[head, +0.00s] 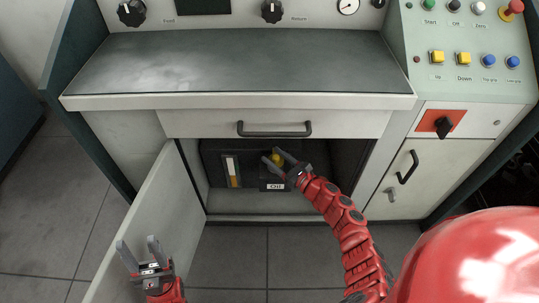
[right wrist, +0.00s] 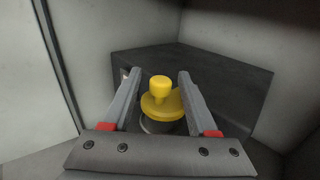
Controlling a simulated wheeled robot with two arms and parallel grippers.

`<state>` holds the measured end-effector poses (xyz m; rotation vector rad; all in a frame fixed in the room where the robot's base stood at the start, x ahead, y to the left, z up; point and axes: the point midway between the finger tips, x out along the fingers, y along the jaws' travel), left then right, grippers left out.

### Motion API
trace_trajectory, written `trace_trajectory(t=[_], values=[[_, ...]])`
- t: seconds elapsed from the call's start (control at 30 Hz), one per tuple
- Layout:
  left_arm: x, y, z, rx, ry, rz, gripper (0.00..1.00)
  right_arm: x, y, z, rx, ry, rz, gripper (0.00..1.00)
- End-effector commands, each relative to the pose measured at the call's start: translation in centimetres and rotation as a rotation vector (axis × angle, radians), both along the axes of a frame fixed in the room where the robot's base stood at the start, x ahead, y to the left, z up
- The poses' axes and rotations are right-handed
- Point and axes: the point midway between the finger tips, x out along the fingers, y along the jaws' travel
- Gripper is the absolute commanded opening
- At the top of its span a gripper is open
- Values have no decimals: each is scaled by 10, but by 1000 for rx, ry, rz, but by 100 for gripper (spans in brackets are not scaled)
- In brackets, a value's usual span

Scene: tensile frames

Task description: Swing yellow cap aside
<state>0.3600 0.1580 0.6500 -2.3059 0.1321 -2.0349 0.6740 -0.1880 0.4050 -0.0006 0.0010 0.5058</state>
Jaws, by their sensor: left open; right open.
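The yellow cap (right wrist: 160,100) is a round disc with a knob on top, and it sits over a dark round neck on a dark block (right wrist: 222,84) inside the open cabinet. In the head view the cap (head: 275,157) is small and partly behind my right gripper (head: 277,157). My right gripper is open, with one finger on each side of the cap in the right wrist view (right wrist: 156,78); I cannot tell whether either finger touches it. My left gripper (head: 139,249) is open and empty, low at the left by the open cabinet door (head: 132,232).
The cabinet compartment lies under a closed drawer (head: 275,124) and a grey worktop (head: 240,62). A sight gauge (head: 232,171) and a label (head: 276,187) are on the dark unit. A button panel (head: 470,50) stands at the right. The floor in front is clear.

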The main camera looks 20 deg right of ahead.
Motion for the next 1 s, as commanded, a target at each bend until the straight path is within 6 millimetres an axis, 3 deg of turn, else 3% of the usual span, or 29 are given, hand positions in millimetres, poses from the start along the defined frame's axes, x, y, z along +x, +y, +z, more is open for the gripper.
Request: trace_trajectory(t=[0.2,0.53,0.83,1.0], values=[[-1,0,-4,6,-5,0,50,20,11,0,0,-1,1,59],[-1,0,-3,7,-6,0,50,22,12,0,1,0,0,57],[-1,0,-3,7,-6,0,50,22,12,0,1,0,0,3],[-1,0,-3,7,-6,0,50,22,13,0,1,0,1,0]])
